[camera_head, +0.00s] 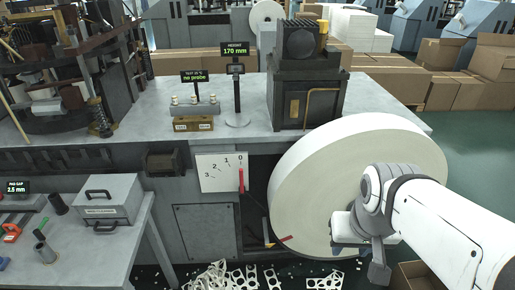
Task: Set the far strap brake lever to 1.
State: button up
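A white scale plate (221,174) marked 3, 2, 1, 0 is on the machine front, left of the big white paper reel (345,170). A red-handled lever (241,180) stands nearly upright at its right edge, its tip just below the 0. A second red handle (285,239) lies slanted low beside the reel; whether it belongs to another brake lever I cannot tell. My gripper (377,268) hangs at the lower right in front of the reel, apart from both levers. Its fingers are too unclear to show whether they are open, and no held object shows.
The reel fills the space between my arm and the scale plate. A side table (110,238) with a grey case (107,197) stands at the lower left. White punched scrap (225,277) lies on the floor. A cardboard box (415,274) is at the lower right.

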aim_at(242, 189)
jog(key=z, duration=1.35)
jog(key=k, duration=1.45)
jog(key=u, duration=0.55)
jog(key=i, duration=1)
jog(key=u, duration=0.05)
